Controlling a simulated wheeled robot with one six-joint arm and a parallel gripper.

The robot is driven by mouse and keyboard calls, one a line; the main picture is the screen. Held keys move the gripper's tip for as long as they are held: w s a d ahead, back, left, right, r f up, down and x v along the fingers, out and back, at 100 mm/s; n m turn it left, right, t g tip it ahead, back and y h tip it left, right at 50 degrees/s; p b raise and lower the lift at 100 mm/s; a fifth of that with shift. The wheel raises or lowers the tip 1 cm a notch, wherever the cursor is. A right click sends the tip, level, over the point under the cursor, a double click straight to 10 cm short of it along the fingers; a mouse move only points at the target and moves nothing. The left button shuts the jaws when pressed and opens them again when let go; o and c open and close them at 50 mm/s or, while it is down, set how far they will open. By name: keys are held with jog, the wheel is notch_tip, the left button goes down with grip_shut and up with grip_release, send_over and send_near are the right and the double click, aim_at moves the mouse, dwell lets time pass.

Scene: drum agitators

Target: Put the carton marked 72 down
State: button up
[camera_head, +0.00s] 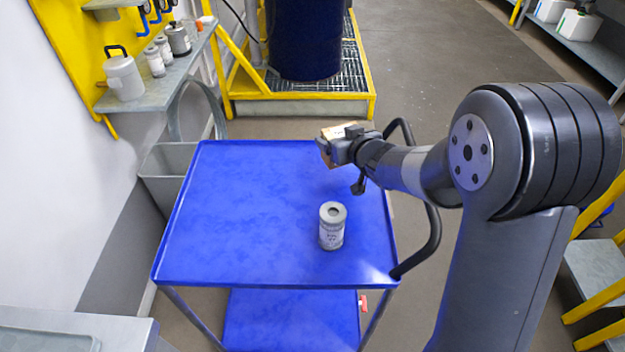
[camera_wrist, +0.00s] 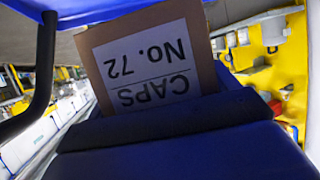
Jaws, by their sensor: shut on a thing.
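The carton marked 72 (camera_head: 338,130) is brown cardboard and small in the head view, near the far right edge of the blue cart top (camera_head: 240,210). In the wrist view the carton (camera_wrist: 152,62) fills the upper middle, and its white label reads "CAPS No. 72" upside down. My gripper (camera_head: 340,148) is shut on the carton; the dark jaws hide its lower part. The carton looks held above the cart top, though the exact gap cannot be told.
A grey can (camera_head: 332,230) stands on the cart's right half; the left and middle are clear. The cart's black handle (camera_head: 432,240) runs along its right side. A grey bin (camera_head: 165,165) is left of the cart, and a dark blue drum (camera_head: 305,40) stands behind.

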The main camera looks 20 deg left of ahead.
notch_tip(320, 180, down, 7)
jog(key=shift+f+b, duration=0.1)
jog(key=shift+b, duration=0.55)
jog(key=o, duration=1)
jog(key=shift+s+d+r, duration=0.15)
jog(key=shift+r, duration=0.05)
jog(key=v, duration=1.1)
jog(key=shift+s+d+p, duration=0.15)
jog(key=shift+s+p, duration=0.1)
jog(key=shift+p, duration=0.05)
